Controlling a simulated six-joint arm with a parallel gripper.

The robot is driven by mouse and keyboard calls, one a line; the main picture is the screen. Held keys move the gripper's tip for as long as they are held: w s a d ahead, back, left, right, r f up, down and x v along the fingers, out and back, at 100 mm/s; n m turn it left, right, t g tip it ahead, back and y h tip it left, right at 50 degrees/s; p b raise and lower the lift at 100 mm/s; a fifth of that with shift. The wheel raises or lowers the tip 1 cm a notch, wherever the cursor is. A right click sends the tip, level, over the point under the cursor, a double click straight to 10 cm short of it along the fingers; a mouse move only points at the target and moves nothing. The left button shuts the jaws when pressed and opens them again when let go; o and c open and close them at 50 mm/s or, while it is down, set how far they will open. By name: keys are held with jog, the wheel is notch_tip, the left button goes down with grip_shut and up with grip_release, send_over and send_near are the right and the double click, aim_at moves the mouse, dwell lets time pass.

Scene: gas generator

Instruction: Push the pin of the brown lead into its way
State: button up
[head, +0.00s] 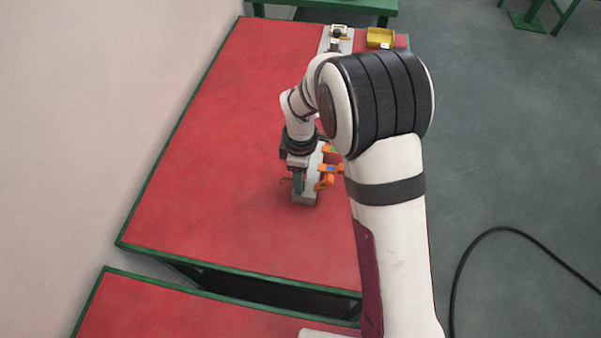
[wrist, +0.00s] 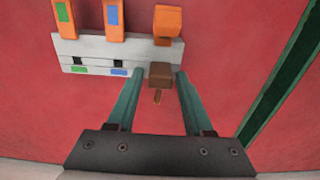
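My gripper (wrist: 160,76) shows two teal fingers spread apart in the wrist view. A brown block (wrist: 160,70) with a thin brown pin-like piece (wrist: 158,97) on its near side lies between the fingertips, with small gaps at both sides. It looks like the brown lead's end. It is at the right end of a pale grey block (wrist: 90,54); whether it is seated there I cannot tell. In the head view my gripper (head: 298,183) is low over the grey block (head: 305,199), hiding part of it.
Several orange pieces (wrist: 113,18) stand along the grey block, which has a green patch (wrist: 70,68) and a blue patch (wrist: 118,72). A yellow tray (head: 380,38) is at the red table's (head: 220,130) far end. The table's left side is clear.

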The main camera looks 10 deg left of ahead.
jog(key=shift+o, duration=0.9)
notch_tip(320, 180, up, 16)
jog(key=s+d+r+m+y, duration=0.1)
jog(key=s+d+r+m, duration=0.2)
jog(key=s+d+m, duration=1.15)
jog(key=s+f+m, duration=0.2)
jog(key=s+m, duration=0.7)
jog(key=s, duration=0.1)
jog(key=shift+f+y, duration=0.25)
jog(key=shift+y, duration=0.15)
